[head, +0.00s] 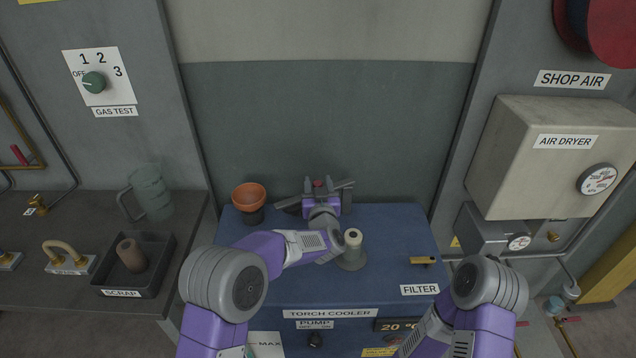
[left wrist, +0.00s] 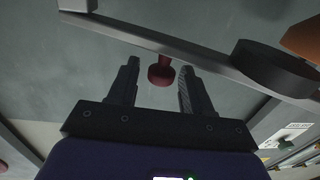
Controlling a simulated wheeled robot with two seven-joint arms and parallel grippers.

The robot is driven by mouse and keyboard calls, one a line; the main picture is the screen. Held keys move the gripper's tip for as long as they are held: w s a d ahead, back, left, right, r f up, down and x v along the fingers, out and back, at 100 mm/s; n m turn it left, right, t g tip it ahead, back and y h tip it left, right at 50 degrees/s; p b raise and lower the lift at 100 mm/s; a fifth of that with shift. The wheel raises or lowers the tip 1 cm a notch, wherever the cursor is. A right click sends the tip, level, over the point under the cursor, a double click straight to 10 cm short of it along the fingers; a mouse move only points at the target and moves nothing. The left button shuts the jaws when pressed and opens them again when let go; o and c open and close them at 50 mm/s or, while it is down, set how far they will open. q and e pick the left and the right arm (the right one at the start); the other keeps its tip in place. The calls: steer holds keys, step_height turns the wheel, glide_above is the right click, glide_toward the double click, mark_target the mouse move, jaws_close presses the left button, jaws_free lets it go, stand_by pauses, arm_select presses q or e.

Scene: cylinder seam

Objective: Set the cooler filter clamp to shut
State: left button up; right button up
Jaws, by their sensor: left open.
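A dark grey bar (head: 289,204) with a red knob (head: 318,183) is at the back of the blue torch cooler (head: 395,235). The bar (left wrist: 215,63) and red knob (left wrist: 160,73) also show in the left wrist view. My left gripper (head: 320,184) is open at the bar. In the wrist view the knob appears between its two fingers (left wrist: 154,84), with gaps on both sides; I cannot tell the depth. A small brass piece (head: 423,260) is on the cooler top by the FILTER label (head: 420,290). Which part is the clamp is unclear. My right gripper is not in view.
A grey-green cylinder (head: 352,252) stands beside my left forearm. An orange pot (head: 249,197) sits at the cooler's back left. A scrap tray (head: 150,285) and a green mug (head: 150,192) are on the left bench. The air dryer (head: 510,175) is at right.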

arm_select(q)
steer(key=s+p, duration=0.1)
steer(key=s, duration=0.5)
steer(key=shift+s+d, duration=0.35)
steer(key=shift+s, duration=0.05)
